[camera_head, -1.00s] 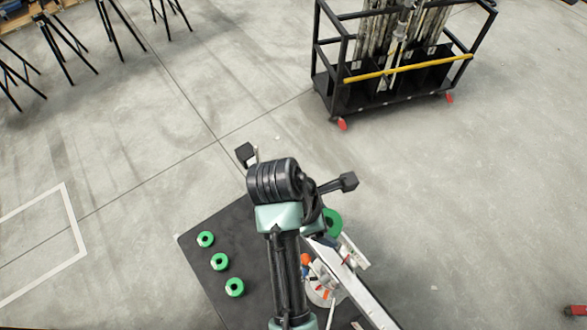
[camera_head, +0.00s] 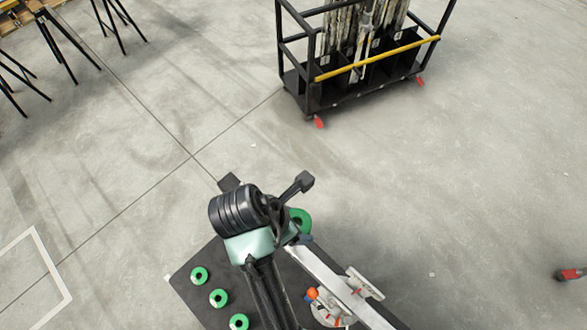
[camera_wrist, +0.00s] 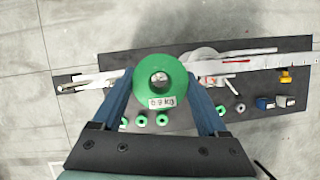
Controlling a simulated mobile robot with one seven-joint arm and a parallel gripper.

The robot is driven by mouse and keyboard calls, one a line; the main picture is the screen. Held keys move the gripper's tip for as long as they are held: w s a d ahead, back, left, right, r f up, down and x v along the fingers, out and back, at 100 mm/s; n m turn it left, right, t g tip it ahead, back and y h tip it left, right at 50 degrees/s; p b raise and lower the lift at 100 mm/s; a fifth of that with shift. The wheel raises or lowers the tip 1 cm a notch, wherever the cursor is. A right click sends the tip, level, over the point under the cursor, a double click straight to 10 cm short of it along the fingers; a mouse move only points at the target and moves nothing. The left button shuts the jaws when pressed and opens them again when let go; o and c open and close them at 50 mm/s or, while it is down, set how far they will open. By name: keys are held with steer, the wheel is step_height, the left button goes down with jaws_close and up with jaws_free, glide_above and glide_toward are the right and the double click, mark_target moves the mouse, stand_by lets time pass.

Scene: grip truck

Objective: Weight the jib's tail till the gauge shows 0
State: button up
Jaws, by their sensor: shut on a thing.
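My gripper (camera_wrist: 161,82) is shut on a green ring weight (camera_wrist: 160,62) with a kilogram label, held above the dark mat (camera_wrist: 120,45). The held weight (camera_head: 300,219) is partly hidden by my arm in the head view. Three green ring weights lie in a row on the mat; one is at the back (camera_head: 199,275). The long white jib (camera_head: 318,270) runs past my arm; in the wrist view its beam (camera_wrist: 262,59) carries a red mark. I cannot make out a gauge reading. The weight appears apart from the jib's tail.
A black wheeled cart (camera_head: 345,95) with a yellow bar stands at the back. Black tripod stands (camera_head: 60,42) are at upper left. Open floor surrounds the mat.

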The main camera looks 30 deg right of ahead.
glide_above(294, 248)
steer(key=shift+w+d+f, duration=0.1)
steer(key=shift+w+f, duration=0.05)
steer(key=shift+f, duration=1.05)
steer(key=shift+w+d+f, duration=0.1)
steer(key=shift+f, duration=1.05)
steer(key=shift+f+b, duration=2.55)
steer(key=shift+f, duration=2.55)
steer(key=shift+f, duration=0.1)
steer(key=o, duration=0.8)
steer(key=shift+o, duration=0.3)
steer(key=shift+s+a+f, duration=0.1)
steer(key=shift+s, duration=0.05)
steer(key=w+b+v, duration=0.1)
steer(key=b+v, duration=0.1)
steer(key=v, duration=1.1)
steer(key=shift+s, duration=0.35)
